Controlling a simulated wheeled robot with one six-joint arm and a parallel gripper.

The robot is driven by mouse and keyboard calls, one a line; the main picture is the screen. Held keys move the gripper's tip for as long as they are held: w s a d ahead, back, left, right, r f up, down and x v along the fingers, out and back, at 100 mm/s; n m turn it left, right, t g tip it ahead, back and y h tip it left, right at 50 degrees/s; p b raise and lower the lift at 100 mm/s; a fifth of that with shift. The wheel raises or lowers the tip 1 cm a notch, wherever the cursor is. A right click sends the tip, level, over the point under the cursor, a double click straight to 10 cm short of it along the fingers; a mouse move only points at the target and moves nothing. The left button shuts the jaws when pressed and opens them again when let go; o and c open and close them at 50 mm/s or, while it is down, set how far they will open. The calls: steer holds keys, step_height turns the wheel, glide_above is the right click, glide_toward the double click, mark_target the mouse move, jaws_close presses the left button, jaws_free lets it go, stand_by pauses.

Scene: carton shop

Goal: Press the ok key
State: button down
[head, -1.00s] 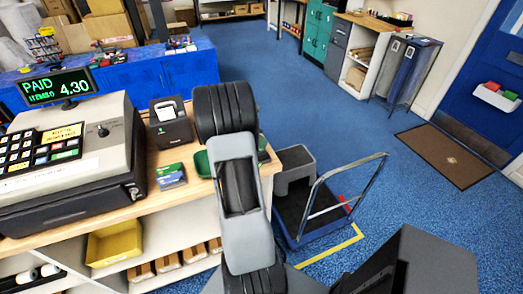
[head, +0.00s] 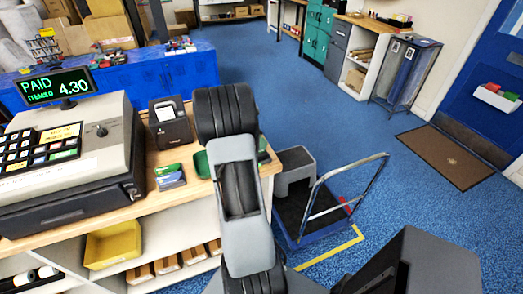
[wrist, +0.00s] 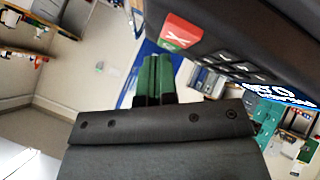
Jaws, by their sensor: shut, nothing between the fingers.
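In the head view my arm hides the gripper and the keypad device.
A cash register (head: 65,150) with a PAID 4.30 display (head: 57,87) stands on the wooden counter (head: 150,203). Beside it are a black box with white paper (head: 170,124) and small cards (head: 170,177). A platform trolley (head: 318,212) stands right of the counter, on open blue floor.

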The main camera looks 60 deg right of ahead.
steer(key=shift+r, duration=0.85)
steer(key=shift+r, duration=0.1)
steer(key=shift+r+p, duration=1.2)
steer(key=shift+r, duration=1.2)
